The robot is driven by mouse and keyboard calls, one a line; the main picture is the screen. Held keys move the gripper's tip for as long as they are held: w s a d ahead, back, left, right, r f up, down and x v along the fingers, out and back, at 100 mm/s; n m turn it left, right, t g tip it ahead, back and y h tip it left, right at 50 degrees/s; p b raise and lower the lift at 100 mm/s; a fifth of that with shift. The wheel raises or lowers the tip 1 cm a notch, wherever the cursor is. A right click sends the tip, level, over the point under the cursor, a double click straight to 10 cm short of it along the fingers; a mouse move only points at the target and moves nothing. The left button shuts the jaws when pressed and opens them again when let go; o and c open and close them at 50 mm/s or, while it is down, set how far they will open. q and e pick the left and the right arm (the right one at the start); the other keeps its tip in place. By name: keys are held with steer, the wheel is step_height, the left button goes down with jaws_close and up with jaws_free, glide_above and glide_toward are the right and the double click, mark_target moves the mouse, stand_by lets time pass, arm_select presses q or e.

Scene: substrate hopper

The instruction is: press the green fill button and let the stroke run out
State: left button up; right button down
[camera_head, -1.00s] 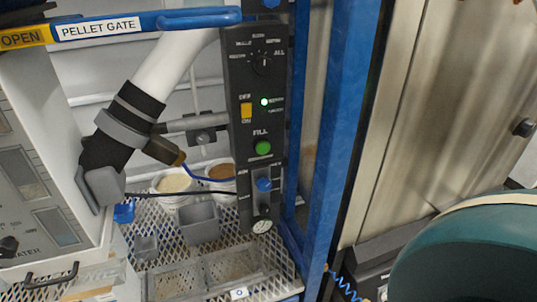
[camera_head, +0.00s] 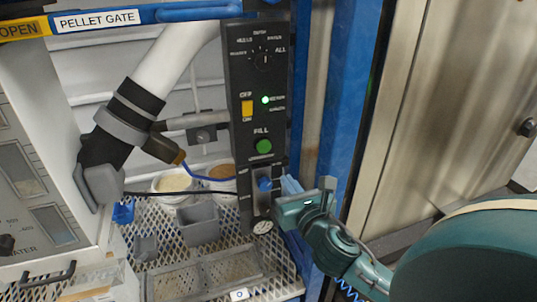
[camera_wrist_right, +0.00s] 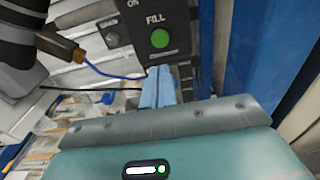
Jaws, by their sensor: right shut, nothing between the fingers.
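The green fill button (camera_head: 264,146) sits under the FILL label on the black control panel (camera_head: 243,125). In the right wrist view the green fill button (camera_wrist_right: 160,38) shows just beyond my fingertips. My right gripper (camera_head: 290,185) is shut and empty, below and to the right of the button, beside the blue knob (camera_head: 264,184). In the wrist view my right gripper (camera_wrist_right: 158,75) has its pale blue fingers together, and they appear below the button, with no contact to see. My left gripper is not in view.
A grey bin (camera_head: 198,224) stands on the mesh shelf. A dark cable crosses left of the panel.

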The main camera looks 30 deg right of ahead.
mark_target(265, 148)
stand_by(0.3)
steer(key=p+x, duration=0.1)
steer(key=x, duration=1.3)
